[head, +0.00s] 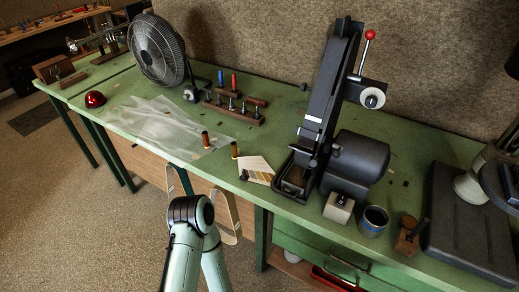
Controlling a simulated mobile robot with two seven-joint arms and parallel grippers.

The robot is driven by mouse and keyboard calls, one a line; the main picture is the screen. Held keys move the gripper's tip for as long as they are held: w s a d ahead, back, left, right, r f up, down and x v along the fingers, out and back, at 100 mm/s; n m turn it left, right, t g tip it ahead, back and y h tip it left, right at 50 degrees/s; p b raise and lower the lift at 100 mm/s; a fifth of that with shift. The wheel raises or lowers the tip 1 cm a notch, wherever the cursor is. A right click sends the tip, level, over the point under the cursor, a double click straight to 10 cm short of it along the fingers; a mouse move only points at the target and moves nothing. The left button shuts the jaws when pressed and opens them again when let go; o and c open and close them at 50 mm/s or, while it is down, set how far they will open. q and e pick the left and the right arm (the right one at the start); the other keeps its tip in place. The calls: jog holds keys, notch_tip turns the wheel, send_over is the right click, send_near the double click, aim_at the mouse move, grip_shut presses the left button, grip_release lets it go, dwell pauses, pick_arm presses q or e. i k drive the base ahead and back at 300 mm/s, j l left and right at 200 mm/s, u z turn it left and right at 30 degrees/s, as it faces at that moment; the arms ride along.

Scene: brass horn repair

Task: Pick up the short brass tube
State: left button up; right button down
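Two short upright cylinders stand near the front edge of the green bench. One is a copper-brown cylinder (205,140) on the clear plastic sheet; the other is a dark cylinder with a yellowish side (234,150), just right of the sheet. Either could be the short brass tube; they are too small to tell. One gripper (194,180), apparently my left, is at the bench's front edge, nearer to me than both cylinders. Its two fingers are spread apart with nothing visible between them. My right gripper is not in view.
A clear plastic sheet (165,127) lies left of the cylinders. Sanding swatches (257,168) lie to the right, beside a tall black belt grinder (325,100). Behind stand a wooden tool rack (232,113) and a black fan (157,50). A dark cup (373,220) stands farther right.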

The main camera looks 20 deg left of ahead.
aim_at(234, 146)
jog(key=j+z, duration=0.25)
jog(key=z, duration=0.15)
jog(key=j+z, duration=0.35)
jog(key=k+j+z, duration=0.1)
jog(key=z, duration=0.3)
jog(key=k+j+z, duration=0.25)
jog(key=j, duration=0.25)
jog(key=k+j+z, duration=0.25)
jog(key=j, duration=0.2)
jog(key=k+j+z, duration=0.15)
jog(key=k+j, duration=0.55)
jog(key=j, duration=0.15)
